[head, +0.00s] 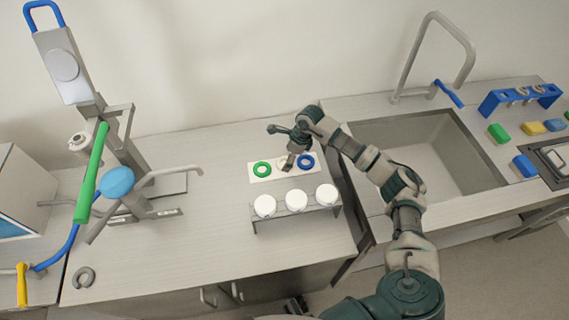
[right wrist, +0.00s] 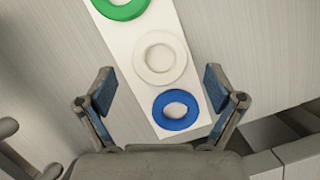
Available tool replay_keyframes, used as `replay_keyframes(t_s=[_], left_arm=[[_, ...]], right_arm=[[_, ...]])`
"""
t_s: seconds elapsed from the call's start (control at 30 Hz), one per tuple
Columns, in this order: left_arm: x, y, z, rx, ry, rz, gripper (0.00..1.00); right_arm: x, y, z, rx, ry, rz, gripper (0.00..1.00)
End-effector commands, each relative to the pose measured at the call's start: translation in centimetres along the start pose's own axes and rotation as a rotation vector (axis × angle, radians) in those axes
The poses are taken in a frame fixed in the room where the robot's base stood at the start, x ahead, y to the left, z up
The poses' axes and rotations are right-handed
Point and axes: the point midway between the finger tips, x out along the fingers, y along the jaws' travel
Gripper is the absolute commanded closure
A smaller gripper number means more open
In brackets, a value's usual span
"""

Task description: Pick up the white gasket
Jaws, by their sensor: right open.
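The white gasket (right wrist: 160,58) is a ring lying on a white strip (right wrist: 143,118), between a green gasket (right wrist: 122,8) and a blue gasket (right wrist: 176,110) in the right wrist view. In the head view the green gasket (head: 262,169) and blue gasket (head: 306,161) show on either side, and my right gripper (head: 280,147) mostly covers the white one. My right gripper (right wrist: 160,88) is open and empty, its fingers apart on both sides of the strip, with the blue gasket nearest the palm and the white one farther out. My left gripper is not in view.
A rack with three white-topped containers (head: 296,199) stands in front of the strip. The sink (head: 430,150) with its tap lies to the right. A tall machine with a green handle (head: 92,172) stands at the left. The counter (head: 205,250) between them is mostly clear.

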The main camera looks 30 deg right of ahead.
Motion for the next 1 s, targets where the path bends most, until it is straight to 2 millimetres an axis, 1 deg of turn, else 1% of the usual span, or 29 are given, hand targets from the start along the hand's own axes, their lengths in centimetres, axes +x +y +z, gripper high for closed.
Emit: replay_keyframes(t_s=[0.03,0.13,0.2,0.33,0.37,0.4,0.47,0.5,0.57,0.6,0.87,0.93,1.0], left_arm=[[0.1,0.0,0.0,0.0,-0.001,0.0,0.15],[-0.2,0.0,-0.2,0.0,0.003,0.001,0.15],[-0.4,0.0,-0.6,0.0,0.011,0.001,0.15],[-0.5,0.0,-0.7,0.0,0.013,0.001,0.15],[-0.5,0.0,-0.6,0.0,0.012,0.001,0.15],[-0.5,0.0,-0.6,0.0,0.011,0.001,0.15],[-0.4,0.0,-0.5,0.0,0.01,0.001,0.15],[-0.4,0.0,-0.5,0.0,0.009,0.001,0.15],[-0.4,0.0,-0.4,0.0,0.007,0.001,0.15],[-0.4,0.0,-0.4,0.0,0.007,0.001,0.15],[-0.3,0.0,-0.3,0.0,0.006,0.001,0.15],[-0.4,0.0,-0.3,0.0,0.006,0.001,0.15],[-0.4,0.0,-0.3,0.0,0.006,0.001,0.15]], right_arm=[[0.9,0.0,0.0,0.002,0.0,0.003,0.07],[2.0,0.0,0.0,0.001,0.0,0.002,0.07],[2.2,0.0,0.0,0.001,0.0,0.0,0.07],[2.1,0.1,0.1,0.0,0.0,-0.001,0.07],[2.1,0.1,0.1,0.0,0.001,-0.001,0.12],[2.1,0.1,0.1,0.0,0.001,-0.001,0.22],[2.1,0.1,0.1,0.0,0.001,-0.001,0.37],[2.1,0.1,0.1,0.0,0.001,-0.001,0.47],[2.1,0.1,0.1,0.001,0.001,-0.001,0.62],[2.1,0.0,0.1,0.001,0.0,0.0,0.64],[2.1,0.0,0.0,0.002,0.0,0.0,0.64],[1.7,-0.1,0.1,0.001,0.0,-0.001,0.64],[0.9,-0.1,0.4,0.0,-0.002,-0.002,0.64]])
